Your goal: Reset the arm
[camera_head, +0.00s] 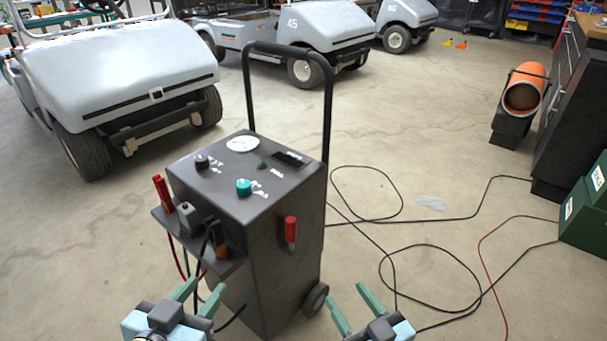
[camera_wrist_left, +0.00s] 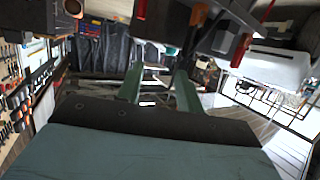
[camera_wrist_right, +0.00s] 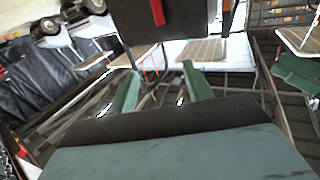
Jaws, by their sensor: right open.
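My left gripper (camera_head: 198,297) is at the bottom of the head view, in front of a dark grey wheeled charger unit (camera_head: 262,235). Its two green fingers are apart with nothing between them; they also show apart in the left wrist view (camera_wrist_left: 158,90). My right gripper (camera_head: 352,312) is at the bottom, to the right of the unit. Its green fingers are apart and empty, also in the right wrist view (camera_wrist_right: 158,90). Both grippers appear clear of the unit. The right arm's links are mostly out of the head view.
The unit carries a teal knob (camera_head: 244,187), a red-handled clamp (camera_head: 161,192) and a red handle (camera_head: 291,230) on its side. Black cables (camera_head: 430,248) lie on the floor to the right. Grey carts (camera_head: 120,60) stand behind. An orange cylinder (camera_head: 523,95) and green boxes (camera_head: 585,220) are at right.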

